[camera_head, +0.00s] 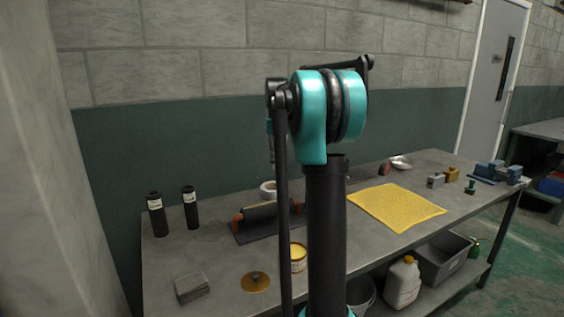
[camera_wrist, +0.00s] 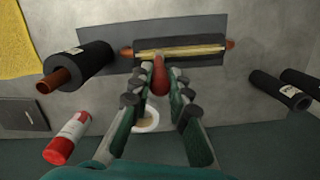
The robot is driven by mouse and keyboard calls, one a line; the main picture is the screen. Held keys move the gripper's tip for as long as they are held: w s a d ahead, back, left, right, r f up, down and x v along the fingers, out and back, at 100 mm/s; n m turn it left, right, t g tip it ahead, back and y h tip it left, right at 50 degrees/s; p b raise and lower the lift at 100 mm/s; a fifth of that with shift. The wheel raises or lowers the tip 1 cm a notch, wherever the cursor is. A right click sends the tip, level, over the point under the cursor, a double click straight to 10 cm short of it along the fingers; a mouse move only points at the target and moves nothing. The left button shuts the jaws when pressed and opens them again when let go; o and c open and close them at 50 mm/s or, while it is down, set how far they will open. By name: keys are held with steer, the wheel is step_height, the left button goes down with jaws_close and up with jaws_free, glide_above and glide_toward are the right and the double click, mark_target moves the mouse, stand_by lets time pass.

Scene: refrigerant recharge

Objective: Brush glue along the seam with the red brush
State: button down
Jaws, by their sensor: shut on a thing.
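My gripper (camera_wrist: 158,100) reaches in from the bottom of the wrist view, its fingers closed around the red brush (camera_wrist: 160,77). The brush points away from me, its front end at the near edge of a yellowish strip (camera_wrist: 190,50) along the dark pipe insulation. Whether the bristles touch the strip is unclear. The insulated pipe (camera_head: 270,212) has orange-brown ends and lies on a dark mat (camera_wrist: 205,22). A yellow-topped glue tin (camera_head: 298,258) stands in front of it. In the head view, my arm hides the gripper and brush.
A black tube (camera_wrist: 85,62), a red can (camera_wrist: 66,140) and a white roll (camera_wrist: 147,120) are near the pipe. Two labelled black cylinders (camera_head: 156,216) stand at the left. A brass-coloured disc (camera_head: 256,283), a grey block (camera_head: 192,287) and a yellow cloth (camera_head: 396,206) lie on the bench.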

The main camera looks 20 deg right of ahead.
steer(key=s+a, duration=0.2)
steer(key=a, duration=1.1)
steer(key=shift+s+a, duration=0.2)
steer(key=shift+a, duration=0.05)
stand_by(0.9)
step_height(320, 180, up, 6)
stand_by(0.7)
step_height(320, 180, up, 3)
steer(key=shift+f, duration=0.1)
stand_by(0.5)
steer(key=shift+s, duration=0.1)
stand_by(0.7)
